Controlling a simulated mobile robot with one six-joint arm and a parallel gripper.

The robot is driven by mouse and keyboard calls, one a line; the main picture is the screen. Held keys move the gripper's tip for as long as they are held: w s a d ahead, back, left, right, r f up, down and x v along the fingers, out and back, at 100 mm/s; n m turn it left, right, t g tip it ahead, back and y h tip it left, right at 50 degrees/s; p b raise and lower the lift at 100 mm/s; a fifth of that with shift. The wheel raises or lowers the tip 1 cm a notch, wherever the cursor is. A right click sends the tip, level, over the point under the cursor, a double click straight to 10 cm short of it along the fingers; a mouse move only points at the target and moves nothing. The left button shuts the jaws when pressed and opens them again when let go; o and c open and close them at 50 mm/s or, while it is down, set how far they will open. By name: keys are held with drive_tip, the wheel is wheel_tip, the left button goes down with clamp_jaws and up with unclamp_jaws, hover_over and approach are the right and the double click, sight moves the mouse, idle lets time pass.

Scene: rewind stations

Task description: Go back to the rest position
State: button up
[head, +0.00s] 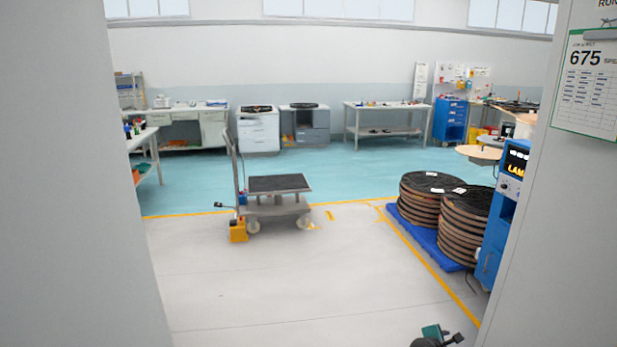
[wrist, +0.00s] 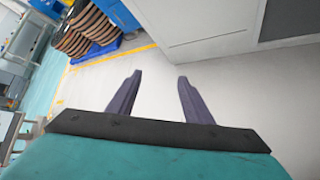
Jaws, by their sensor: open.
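My gripper (wrist: 160,84) shows in the wrist view with its two dark fingers spread apart. Nothing is between them, and pale grey floor shows beyond. In the head view, a small green and black part of my arm (head: 434,335) shows at the bottom edge, right of centre. The fingers cannot be made out there.
A grey cart (head: 278,185) stands ahead, left of centre. Reels (head: 466,225) are stacked on a blue pallet (head: 429,238) at right, beside a blue machine (head: 503,215). Grey walls flank the opening. The floor (head: 290,275) between is clear. Workbenches (head: 386,107) line the back wall.

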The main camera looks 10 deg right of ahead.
drive_tip(key=s+a+f+m+g+y, duration=0.2)
drive_tip(key=s+a+f, duration=0.5)
drive_tip(key=a+f, duration=0.4)
drive_tip(key=s+a+f+m+g+y, duration=0.2)
drive_tip(key=s+a+f, duration=0.6)
drive_tip(key=a, duration=0.4)
drive_tip(key=s+a+f+m+g+y, duration=0.2)
drive_tip(key=s+a+m, duration=0.4)
drive_tip(key=s, duration=0.4)
drive_tip(key=s+a+f+m+g+y, duration=0.3)
drive_tip(key=s+a+m+g, duration=0.2)
drive_tip(key=s+a, duration=0.4)
drive_tip(key=shift+s+a+f+m, duration=0.2)
drive_tip(key=shift+s+a+m, duration=0.15)
drive_tip(key=shift+s, duration=0.65)
drive_tip(key=c, duration=0.3)
drive_tip(key=shift+c, duration=0.4)
drive_tip(key=shift+d, duration=0.1)
